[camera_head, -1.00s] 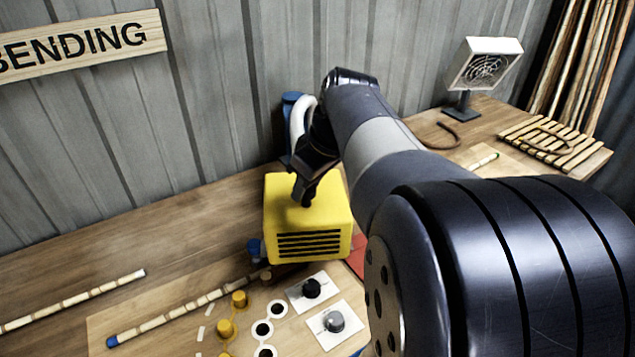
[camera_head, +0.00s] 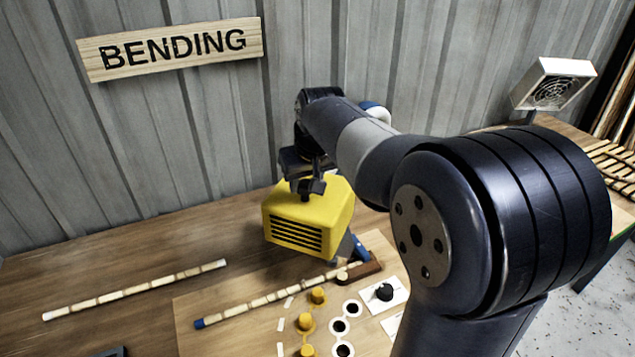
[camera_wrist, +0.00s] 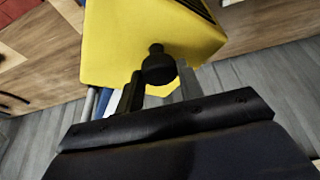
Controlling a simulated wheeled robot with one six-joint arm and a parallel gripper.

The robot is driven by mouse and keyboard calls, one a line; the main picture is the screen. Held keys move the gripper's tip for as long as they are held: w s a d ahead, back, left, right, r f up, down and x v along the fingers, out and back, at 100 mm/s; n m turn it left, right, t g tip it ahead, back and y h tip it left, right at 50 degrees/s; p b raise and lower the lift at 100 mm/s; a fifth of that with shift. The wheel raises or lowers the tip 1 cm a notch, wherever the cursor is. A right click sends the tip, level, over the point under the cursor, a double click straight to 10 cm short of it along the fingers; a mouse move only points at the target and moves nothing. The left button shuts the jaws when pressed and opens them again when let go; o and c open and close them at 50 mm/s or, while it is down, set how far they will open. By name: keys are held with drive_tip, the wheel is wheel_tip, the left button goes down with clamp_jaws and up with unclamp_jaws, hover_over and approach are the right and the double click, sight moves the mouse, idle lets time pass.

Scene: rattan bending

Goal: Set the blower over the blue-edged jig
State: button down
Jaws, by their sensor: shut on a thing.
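The blower is a yellow box with dark slots on its front (camera_head: 306,222). My gripper (camera_head: 308,186) is shut on the dark knob on top of the blower. The blower is tilted and appears held above the table's back part. In the wrist view, my gripper (camera_wrist: 158,82) has its fingers at the round knob, and the yellow body (camera_wrist: 130,40) fills the upper middle. A wooden board with yellow pegs and white rings (camera_head: 243,319) lies in front of the blower. I cannot make out a blue edge on it; its right side is hidden by my arm.
A blue-tipped rattan pole (camera_head: 262,300) lies on the board, its right end at a dark brown block (camera_head: 366,271). Another pole (camera_head: 135,290) lies to the left. A black knob on a white plate (camera_head: 384,292) is close right. A fan (camera_head: 552,84) stands at the back right.

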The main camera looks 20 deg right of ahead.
drive_tip(key=shift+w+a, duration=0.25)
drive_tip(key=shift+a, duration=0.05)
drive_tip(key=c, duration=0.9)
unclamp_jaws()
drive_tip(key=shift+c, duration=0.2)
drive_tip(key=shift+s, duration=0.1)
drive_tip(key=p+v, duration=0.3)
drive_tip(key=v, duration=0.7)
drive_tip(key=shift+s+r, duration=0.2)
drive_tip(key=shift+r, duration=0.15)
